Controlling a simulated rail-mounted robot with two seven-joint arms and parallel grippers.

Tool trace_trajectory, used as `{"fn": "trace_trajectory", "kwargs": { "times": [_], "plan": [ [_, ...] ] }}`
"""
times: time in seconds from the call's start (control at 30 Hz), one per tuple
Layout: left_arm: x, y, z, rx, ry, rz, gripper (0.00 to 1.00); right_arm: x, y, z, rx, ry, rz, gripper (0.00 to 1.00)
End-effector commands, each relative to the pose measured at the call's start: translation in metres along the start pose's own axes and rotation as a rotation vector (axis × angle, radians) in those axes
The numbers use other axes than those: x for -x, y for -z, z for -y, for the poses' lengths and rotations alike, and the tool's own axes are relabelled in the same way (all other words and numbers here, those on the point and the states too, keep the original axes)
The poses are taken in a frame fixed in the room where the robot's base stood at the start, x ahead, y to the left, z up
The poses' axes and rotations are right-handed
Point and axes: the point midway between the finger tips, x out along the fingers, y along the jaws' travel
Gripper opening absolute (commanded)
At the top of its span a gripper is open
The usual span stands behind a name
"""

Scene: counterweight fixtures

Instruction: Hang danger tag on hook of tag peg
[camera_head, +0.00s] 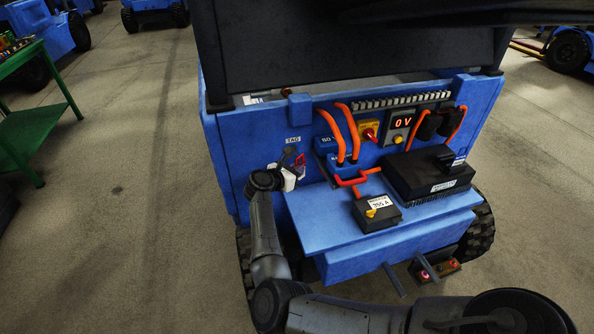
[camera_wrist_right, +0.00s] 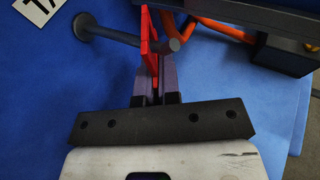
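The danger tag (camera_wrist_right: 148,45) is a thin red piece, seen nearly edge-on in the right wrist view. My right gripper (camera_wrist_right: 157,88) is shut on its lower end. The tag peg (camera_wrist_right: 112,37) is a grey rod with a round base on the blue panel and a rounded tip. The tag crosses the rod near this tip; I cannot tell whether the peg passes through the tag or only behind it. In the head view my right gripper (camera_head: 294,170) is just below the TAG label (camera_head: 292,140), with the red tag (camera_head: 300,160) at its fingertips. My left gripper is not in view.
Orange cables (camera_head: 349,135) and a red-and-yellow switch (camera_head: 369,131) are right of the peg. A blue shelf (camera_head: 320,215) below carries a black unit (camera_head: 427,172) and a dark box (camera_head: 377,213). The floor at left is open up to a green table (camera_head: 32,130).

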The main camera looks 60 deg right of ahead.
Motion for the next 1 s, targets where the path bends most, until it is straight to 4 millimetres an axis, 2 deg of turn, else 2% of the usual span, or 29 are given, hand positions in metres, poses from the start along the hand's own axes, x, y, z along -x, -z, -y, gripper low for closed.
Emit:
{"fn": "trace_trajectory", "kwargs": {
  "times": [0.07, 0.4, 0.73, 0.87, 1.0],
  "plan": [
    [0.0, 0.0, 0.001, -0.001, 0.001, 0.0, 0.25, 0.0, 0.0, 0.0, 0.0, 0.0, 0.0, 0.0],
    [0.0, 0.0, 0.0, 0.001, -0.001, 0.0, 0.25, 0.0, 0.0, 0.0, 0.0, 0.0, 0.0, 0.33],
    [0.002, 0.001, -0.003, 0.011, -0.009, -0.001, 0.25, 0.005, -0.001, 0.0, 0.0, -0.001, 0.0, 0.34],
    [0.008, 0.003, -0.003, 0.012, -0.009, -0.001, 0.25, 0.023, -0.001, -0.001, 0.002, -0.002, -0.001, 0.34],
    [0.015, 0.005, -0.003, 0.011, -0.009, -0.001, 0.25, 0.05, -0.002, 0.0, 0.001, -0.002, -0.002, 0.34]
  ]
}}
